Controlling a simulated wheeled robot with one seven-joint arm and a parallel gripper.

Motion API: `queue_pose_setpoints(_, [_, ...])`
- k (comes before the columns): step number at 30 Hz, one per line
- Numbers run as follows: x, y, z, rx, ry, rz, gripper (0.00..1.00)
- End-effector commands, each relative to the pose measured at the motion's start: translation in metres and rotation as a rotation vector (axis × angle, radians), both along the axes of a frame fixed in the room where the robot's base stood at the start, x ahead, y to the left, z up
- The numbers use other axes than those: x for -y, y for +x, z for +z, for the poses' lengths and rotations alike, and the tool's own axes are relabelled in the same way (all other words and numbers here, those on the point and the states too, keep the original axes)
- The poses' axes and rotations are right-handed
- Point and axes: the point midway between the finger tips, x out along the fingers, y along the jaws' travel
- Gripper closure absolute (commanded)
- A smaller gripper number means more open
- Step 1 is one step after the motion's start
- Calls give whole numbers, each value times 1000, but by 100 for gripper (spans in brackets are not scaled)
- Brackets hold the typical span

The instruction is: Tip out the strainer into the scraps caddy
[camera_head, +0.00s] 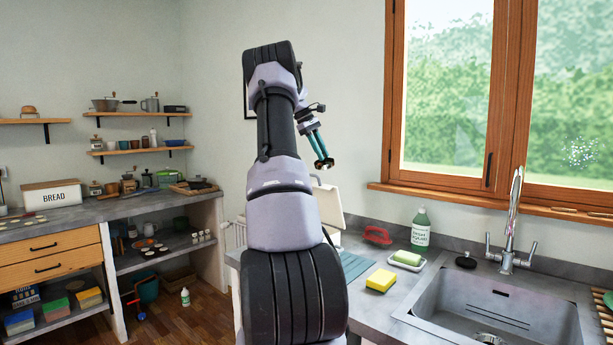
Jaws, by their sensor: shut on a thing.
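My gripper (322,162), with teal fingers, points down and to the right above the back left of the counter. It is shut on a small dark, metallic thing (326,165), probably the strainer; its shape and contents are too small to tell. Below the gripper, a cream upright panel (329,204) with a handle may be the raised lid of the scraps caddy. My arm hides what lies below and left of it, so I cannot see the caddy's opening. The held thing is apart from the panel.
The counter holds a yellow sponge (380,281), a soap dish (406,260), a green bottle (420,230), a red brush (377,235), a blue-grey cloth (354,264) and a black round thing (466,261). The sink (500,305) and tap (513,220) are at right.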

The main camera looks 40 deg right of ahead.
Motion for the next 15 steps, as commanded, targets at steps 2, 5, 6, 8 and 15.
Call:
queue_pose_setpoints(2, [-2,0,1,2,-11,1,100])
queue_pose_setpoints(5, [-4,0,1,3,-24,2,100])
queue_pose_setpoints(6, [-5,0,1,4,-30,2,100])
queue_pose_setpoints(8, [-6,0,1,4,-37,3,100])
queue_pose_setpoints(15, [-11,-1,2,6,-71,2,100])
